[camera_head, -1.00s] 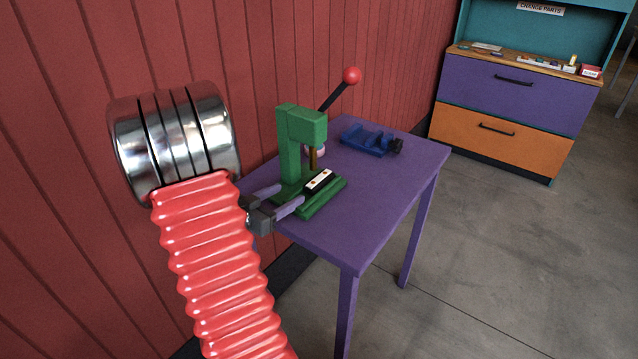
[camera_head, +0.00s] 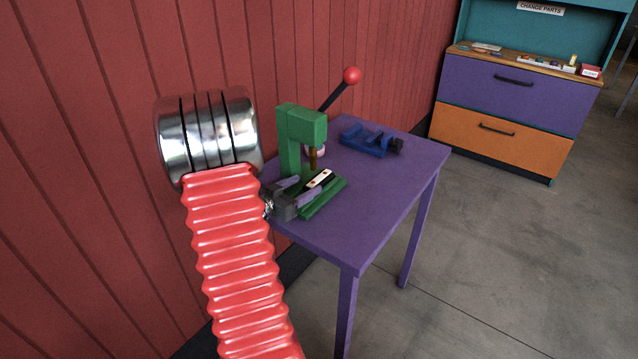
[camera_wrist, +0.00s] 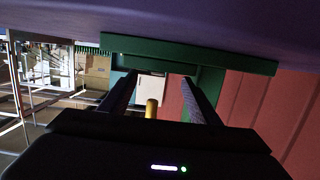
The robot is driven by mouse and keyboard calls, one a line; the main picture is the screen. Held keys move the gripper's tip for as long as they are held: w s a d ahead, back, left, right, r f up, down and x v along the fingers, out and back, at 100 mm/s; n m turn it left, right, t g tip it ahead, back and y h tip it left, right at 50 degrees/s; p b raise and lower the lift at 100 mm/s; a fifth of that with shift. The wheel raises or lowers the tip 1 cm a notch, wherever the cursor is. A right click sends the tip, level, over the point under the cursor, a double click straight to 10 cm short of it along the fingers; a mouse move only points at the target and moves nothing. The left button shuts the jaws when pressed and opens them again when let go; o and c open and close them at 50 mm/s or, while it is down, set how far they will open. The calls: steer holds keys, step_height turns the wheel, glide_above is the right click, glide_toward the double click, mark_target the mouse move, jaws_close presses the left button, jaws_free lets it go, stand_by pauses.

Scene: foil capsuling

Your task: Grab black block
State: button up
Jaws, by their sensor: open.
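The black block (camera_head: 321,179) with pale patches on its top lies on the green base of the press (camera_head: 300,135), below the brass-coloured rod (camera_head: 312,158). My gripper (camera_head: 307,186) is open at the near left end of the block, with its fingers low and pointing at it. I cannot tell whether the fingers touch the block or how far they reach along its sides. In the wrist view, both dark fingers of my gripper (camera_wrist: 160,77) stand apart and point at the green base (camera_wrist: 235,66). The rod (camera_wrist: 151,108) shows between them. The block is not clear there.
The press stands on a purple table (camera_head: 380,205) beside a red panelled wall (camera_head: 90,150). Its black lever with a red knob (camera_head: 352,75) sticks up behind. A blue fixture (camera_head: 368,140) sits farther back on the table. The table's front right is clear.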

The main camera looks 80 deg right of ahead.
mark_target(317, 179)
steer(key=x, duration=0.5)
steer(key=shift+s+a, duration=0.1)
steer(key=shift+s, duration=0.15)
steer(key=c, duration=1.2)
